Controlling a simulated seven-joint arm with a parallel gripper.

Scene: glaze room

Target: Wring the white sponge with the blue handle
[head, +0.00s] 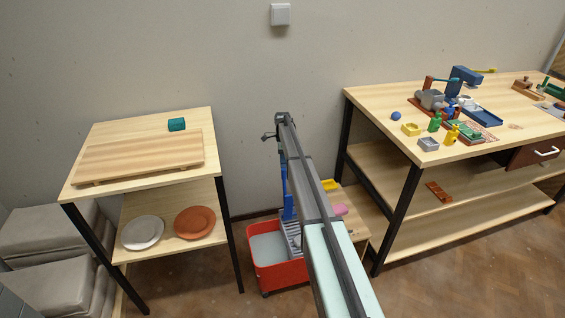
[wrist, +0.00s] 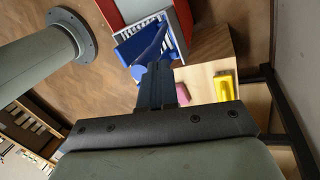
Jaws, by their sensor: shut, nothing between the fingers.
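A red wheeled bucket (head: 279,276) with pale contents stands on the floor between the tables. A grey slatted wringer (head: 291,238) sits at its right side, with an upright blue handle (head: 287,205) partly behind my arm. In the wrist view, the red bucket (wrist: 108,13) is at the top, and blue wringer parts (wrist: 135,47) lie beyond my fingers. My gripper (wrist: 155,75) is shut and empty, in line with the blue parts; I cannot tell if it touches them. I cannot make out the white sponge for certain.
A low wooden stand beside the bucket holds a yellow block (head: 330,185) and a pink block (head: 340,210).

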